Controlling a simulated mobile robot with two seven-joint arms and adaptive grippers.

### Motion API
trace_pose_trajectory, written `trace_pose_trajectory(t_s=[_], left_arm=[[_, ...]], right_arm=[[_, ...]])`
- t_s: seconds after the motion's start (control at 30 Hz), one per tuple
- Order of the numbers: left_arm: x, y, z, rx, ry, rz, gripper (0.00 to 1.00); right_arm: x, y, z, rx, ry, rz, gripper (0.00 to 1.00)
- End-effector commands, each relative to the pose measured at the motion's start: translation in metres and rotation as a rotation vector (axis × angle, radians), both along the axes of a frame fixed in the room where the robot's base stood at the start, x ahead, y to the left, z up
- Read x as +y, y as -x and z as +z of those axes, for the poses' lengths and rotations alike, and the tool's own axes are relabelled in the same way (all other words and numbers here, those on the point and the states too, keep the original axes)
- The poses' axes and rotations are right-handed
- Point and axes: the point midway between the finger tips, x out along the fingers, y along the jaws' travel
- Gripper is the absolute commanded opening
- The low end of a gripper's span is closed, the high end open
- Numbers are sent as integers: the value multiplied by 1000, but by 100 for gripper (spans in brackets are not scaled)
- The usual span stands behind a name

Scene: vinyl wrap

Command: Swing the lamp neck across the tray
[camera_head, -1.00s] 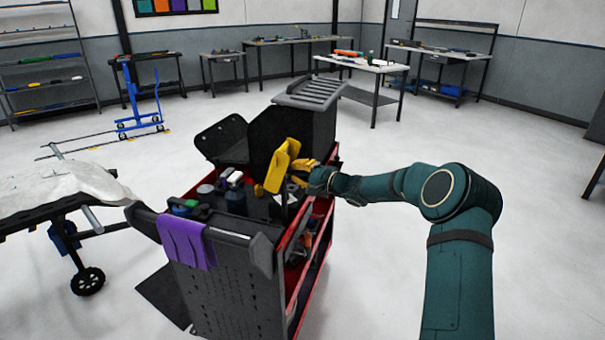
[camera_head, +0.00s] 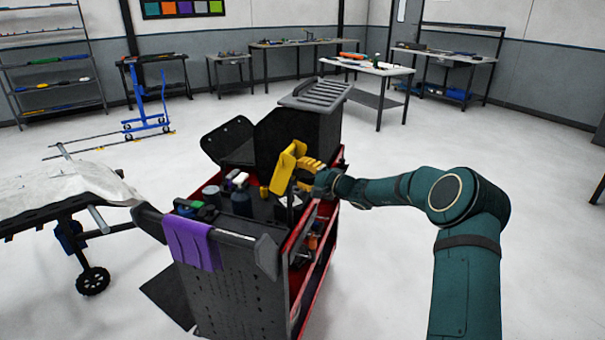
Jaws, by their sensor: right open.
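The yellow lamp head (camera_head: 288,167) stands tilted above the top tray (camera_head: 262,211) of a red and black tool cart. Its neck cannot be made out clearly. My right gripper (camera_head: 310,166), with yellow fingers, is open just right of the lamp head. The fingers overlap the lamp's edge in the picture; I cannot tell whether they touch it. My left gripper is not in view.
Dark bottles (camera_head: 241,200) and small containers stand in the tray. A purple cloth (camera_head: 189,241) hangs over the cart's near handle. A black bin (camera_head: 283,138) stands behind the lamp. A covered wheeled table (camera_head: 60,184) is at left. Open floor lies right of the cart.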

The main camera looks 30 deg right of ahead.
Motion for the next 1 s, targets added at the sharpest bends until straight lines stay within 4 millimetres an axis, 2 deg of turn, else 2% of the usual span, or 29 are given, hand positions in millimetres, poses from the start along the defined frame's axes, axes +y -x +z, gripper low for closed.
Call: trace_pose_trajectory(t_s=[0.17, 0.6, 0.8, 1.0], left_arm=[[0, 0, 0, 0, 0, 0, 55], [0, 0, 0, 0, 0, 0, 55], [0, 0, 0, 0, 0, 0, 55], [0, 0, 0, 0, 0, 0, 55]], right_arm=[[-7, 12, 0, 0, 1, -2, 39], [-44, 86, 0, 0, 1, -1, 39], [-53, 104, 0, 0, 1, -1, 39], [-54, 107, 0, -1, 0, 1, 39]])
